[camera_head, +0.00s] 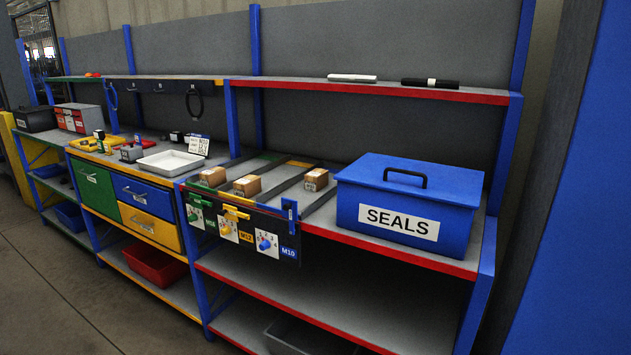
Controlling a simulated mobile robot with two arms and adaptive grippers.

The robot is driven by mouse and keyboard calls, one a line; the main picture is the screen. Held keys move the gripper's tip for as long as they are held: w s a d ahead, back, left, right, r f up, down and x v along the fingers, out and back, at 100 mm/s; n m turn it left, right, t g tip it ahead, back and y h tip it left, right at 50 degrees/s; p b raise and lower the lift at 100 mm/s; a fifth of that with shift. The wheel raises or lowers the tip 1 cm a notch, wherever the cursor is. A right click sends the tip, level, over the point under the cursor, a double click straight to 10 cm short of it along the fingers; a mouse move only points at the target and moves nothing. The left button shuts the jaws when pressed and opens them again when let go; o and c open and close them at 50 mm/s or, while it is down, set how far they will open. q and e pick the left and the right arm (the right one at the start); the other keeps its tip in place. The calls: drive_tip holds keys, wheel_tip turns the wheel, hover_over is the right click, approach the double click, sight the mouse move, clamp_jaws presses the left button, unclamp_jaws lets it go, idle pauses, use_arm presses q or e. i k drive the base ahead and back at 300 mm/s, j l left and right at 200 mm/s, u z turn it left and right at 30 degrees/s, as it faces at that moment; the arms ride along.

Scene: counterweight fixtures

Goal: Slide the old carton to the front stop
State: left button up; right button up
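Three small brown cartons with white labels sit in side-by-side lanes on the shelf. The left carton (212,176) and the middle carton (247,186) sit nearer the front edge. The right carton (316,180) sits farther back, with bare lane in front of it. I cannot tell from the labels which carton is the old one. The dark front panel (213,219) of the lanes carries green, yellow and blue fittings and knobs, with tags that seem to read M8, M12 and M10. I cannot make out the front stop clearly. Neither gripper is in view.
A blue box marked SEALS (410,207) stands just right of the lanes. A white tray (170,163) lies to their left. Dark dividers separate the lanes.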

sight(314, 180)
drive_tip(key=i+l, duration=0.1)
drive_tip(key=i, duration=0.75)
